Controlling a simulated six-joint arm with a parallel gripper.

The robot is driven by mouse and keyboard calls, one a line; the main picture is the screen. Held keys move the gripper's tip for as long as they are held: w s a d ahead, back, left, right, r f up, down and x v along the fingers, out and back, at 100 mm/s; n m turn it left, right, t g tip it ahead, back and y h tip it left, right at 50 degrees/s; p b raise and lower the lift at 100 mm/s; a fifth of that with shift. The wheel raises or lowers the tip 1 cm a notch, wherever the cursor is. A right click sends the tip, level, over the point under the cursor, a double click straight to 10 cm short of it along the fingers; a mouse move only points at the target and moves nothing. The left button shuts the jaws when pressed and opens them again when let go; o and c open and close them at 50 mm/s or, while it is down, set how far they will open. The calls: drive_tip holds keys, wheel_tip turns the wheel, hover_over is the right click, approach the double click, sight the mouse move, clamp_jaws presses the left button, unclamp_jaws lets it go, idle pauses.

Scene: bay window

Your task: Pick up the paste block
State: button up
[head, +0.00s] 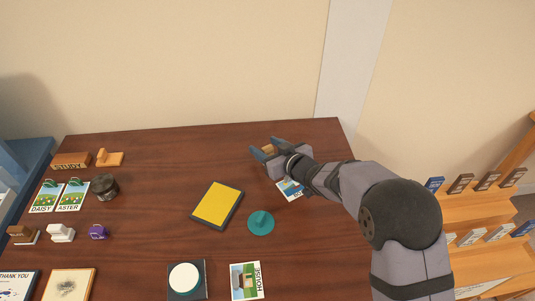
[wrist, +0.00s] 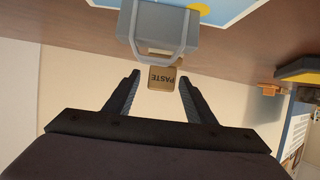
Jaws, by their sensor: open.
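The paste block (wrist: 163,79) is a small tan block with PASTE on its face, upside down in the wrist view. It appears between the two dark fingertips of my gripper (wrist: 160,77), with a gap on each side. The fingers are open and I see no contact. In the head view my gripper (head: 269,151) is at the back right of the table, where a small tan patch shows among blue-grey parts. A grey body with a U-shaped rim (wrist: 175,43) stands right beside the block in the wrist view.
A picture card (head: 289,189) lies partly under my arm on the dark wooden table (head: 180,160). Stamps and cards fill the left side. The table's back middle is clear.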

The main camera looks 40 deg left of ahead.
drive_tip(key=shift+x, duration=1.55)
drive_tip(key=c, duration=1.1)
drive_tip(key=shift+r, duration=0.2)
drive_tip(key=shift+w+r+p, duration=0.1)
drive_tip(key=shift+r+p, duration=0.95)
drive_tip(key=shift+r, duration=3.85)
